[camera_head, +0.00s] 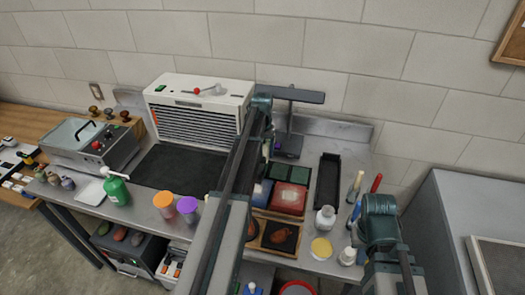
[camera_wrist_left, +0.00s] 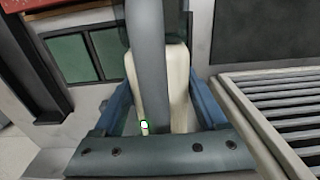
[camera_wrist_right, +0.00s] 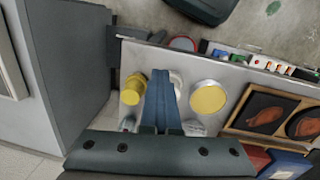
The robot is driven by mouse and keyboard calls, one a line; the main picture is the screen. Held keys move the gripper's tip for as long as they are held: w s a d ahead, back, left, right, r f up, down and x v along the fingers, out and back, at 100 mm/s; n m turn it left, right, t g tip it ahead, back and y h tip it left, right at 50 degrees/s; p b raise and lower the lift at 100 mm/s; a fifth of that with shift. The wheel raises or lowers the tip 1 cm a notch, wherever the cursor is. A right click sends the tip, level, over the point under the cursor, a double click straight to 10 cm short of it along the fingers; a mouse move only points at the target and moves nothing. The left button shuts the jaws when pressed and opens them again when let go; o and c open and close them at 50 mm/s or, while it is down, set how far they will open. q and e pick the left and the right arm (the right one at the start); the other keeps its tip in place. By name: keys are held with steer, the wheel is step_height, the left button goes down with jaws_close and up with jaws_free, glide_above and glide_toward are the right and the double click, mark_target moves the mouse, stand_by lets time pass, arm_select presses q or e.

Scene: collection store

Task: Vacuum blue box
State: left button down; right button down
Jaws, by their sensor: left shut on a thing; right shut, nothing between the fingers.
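The blue box (camera_head: 262,192) stands on the bench among other boxes, partly hidden behind my left arm. It shows as a blue edge in the right wrist view (camera_wrist_right: 287,164). My left gripper (camera_wrist_left: 157,100) is shut on a cream tool (camera_wrist_left: 179,88) with a grey tube (camera_wrist_left: 150,60) running along it. The tool's far end is out of the left wrist view, so I cannot tell whether it touches anything. My right gripper (camera_wrist_right: 162,78) is shut and empty, above the bench's front part, near a yellow-lidded jar (camera_wrist_right: 208,97).
A red box (camera_head: 289,198) and green boxes (camera_head: 300,175) sit around the blue box. A white louvred unit (camera_head: 200,105) stands behind. A grey cabinet (camera_head: 470,200) is at right.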

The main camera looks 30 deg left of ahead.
arm_select(q)
steer(key=shift+f+b, duration=0.6)
steer(key=shift+f, duration=0.05)
steer(key=shift+s+d+r, duration=0.1)
steer(key=shift+s+d, duration=0.1)
steer(key=shift+s, duration=0.6)
steer(key=shift+s+d+r, duration=0.1)
steer(key=shift+s+d, duration=0.1)
steer(key=shift+s, duration=0.6)
steer(key=shift+s, duration=0.1)
steer(key=shift+s+d+f, duration=0.1)
steer(key=shift+s+d, duration=0.1)
steer(key=shift+s, duration=0.55)
steer(key=shift+s+d+f, duration=0.1)
steer(key=shift+s+d, duration=0.05)
steer(key=shift+s, duration=0.55)
steer(key=shift+s, duration=0.1)
steer(key=shift+s+d, duration=0.25)
steer(key=shift+s, duration=0.55)
steer(key=shift+s+d, duration=0.2)
steer(key=shift+s, duration=0.55)
